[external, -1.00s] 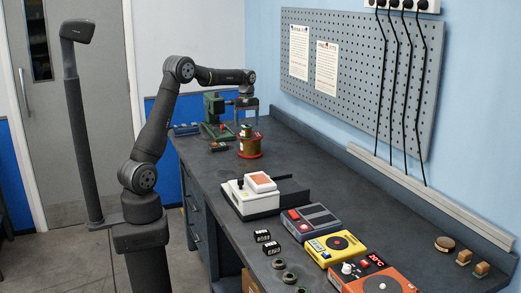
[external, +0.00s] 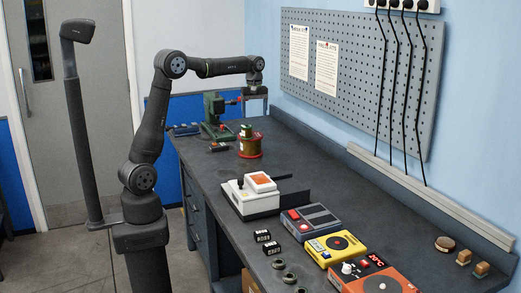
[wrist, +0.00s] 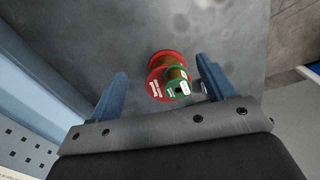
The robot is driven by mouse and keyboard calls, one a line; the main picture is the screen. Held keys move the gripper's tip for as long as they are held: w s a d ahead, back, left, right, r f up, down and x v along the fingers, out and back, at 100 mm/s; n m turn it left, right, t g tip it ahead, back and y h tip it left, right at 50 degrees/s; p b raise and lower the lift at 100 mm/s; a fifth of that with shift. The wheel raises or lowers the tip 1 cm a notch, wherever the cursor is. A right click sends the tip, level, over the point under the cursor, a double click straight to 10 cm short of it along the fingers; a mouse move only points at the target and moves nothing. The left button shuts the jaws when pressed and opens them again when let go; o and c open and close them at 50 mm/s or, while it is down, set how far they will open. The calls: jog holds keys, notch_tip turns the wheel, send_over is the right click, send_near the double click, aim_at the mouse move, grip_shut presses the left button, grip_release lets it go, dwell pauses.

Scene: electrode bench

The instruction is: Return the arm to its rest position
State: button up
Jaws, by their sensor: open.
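My gripper (external: 256,107) hangs at the end of my raised arm above the far end of the bench (external: 285,157). In the wrist view my gripper (wrist: 160,85) shows two blue fingers spread wide apart with nothing between them. Below it stands a stack of spools: a large red-rimmed one (external: 250,148) with a smaller green one (external: 246,130) on top. In the wrist view the red spool (wrist: 157,86) and the green spool (wrist: 180,88) lie below and between the fingers, apart from them.
A green press-like machine (external: 214,112) stands behind the spools. A white box with an orange top (external: 252,197), a grey-red unit (external: 311,222), a yellow unit (external: 337,246) and an orange unit (external: 375,282) line the nearer bench. A pegboard (external: 370,75) hangs on the wall.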

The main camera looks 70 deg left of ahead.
jog(key=s+a+f, duration=0.7)
jog(key=s+a, duration=0.2)
jog(key=a, duration=0.2)
jog(key=s+a+f+n, duration=0.1)
jog(key=s+a+f, duration=0.7)
jog(key=s+a, duration=0.2)
jog(key=shift+s+a+f, duration=0.2)
jog(key=shift+s+a, duration=0.1)
jog(key=shift+a, duration=0.1)
jog(key=w+d+r, duration=1)
jog(key=w+d, duration=0.1)
jog(key=d, duration=0.2)
jog(key=shift+w+d, duration=0.3)
jog(key=shift+d, duration=0.1)
jog(key=shift+r, duration=0.1)
